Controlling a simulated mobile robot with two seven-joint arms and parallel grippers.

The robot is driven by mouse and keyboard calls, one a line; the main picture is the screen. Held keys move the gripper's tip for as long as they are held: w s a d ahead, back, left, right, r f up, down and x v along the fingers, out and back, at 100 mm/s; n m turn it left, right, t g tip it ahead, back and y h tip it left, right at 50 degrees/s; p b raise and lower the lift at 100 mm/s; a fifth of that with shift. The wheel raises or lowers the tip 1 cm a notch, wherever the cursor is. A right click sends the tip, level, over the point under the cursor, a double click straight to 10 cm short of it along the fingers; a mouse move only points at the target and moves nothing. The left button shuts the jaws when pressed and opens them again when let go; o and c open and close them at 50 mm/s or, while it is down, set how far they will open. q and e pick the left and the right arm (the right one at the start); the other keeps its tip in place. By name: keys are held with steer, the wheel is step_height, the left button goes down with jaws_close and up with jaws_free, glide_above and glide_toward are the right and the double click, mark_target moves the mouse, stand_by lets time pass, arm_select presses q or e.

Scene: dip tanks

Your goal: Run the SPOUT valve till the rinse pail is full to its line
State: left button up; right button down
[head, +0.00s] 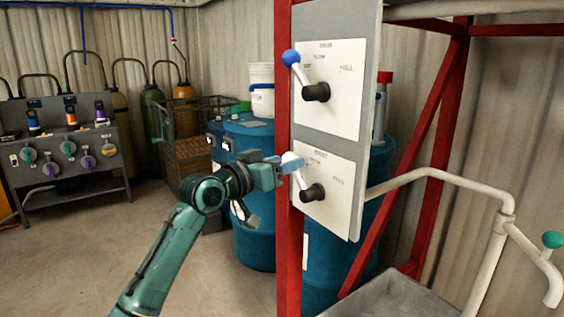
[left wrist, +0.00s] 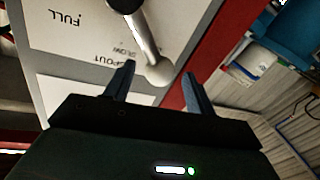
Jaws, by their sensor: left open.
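The SPOUT valve is the lower one on the white panel, with a black hub (head: 312,193) and a lever ending in a white ball knob (left wrist: 159,73). Its lever points up and left in the head view, toward the small-print side and away from FULL. My left gripper (head: 287,164) is at this knob. In the left wrist view the open fingers (left wrist: 160,88) stand either side of the ball, with gaps visible; contact cannot be told. I cannot pick out the rinse pail or its fill line for certain. My right gripper is not in view.
Above is a second valve with a blue knob (head: 291,57). A red post (head: 284,240) stands close by the gripper. A white pipe (head: 440,174) and grey basin (head: 393,296) are at right. Blue drums (head: 250,245) stand behind; a white bucket (head: 261,74) is above them.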

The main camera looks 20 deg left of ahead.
arm_select(q)
jaws_close()
stand_by(0.7)
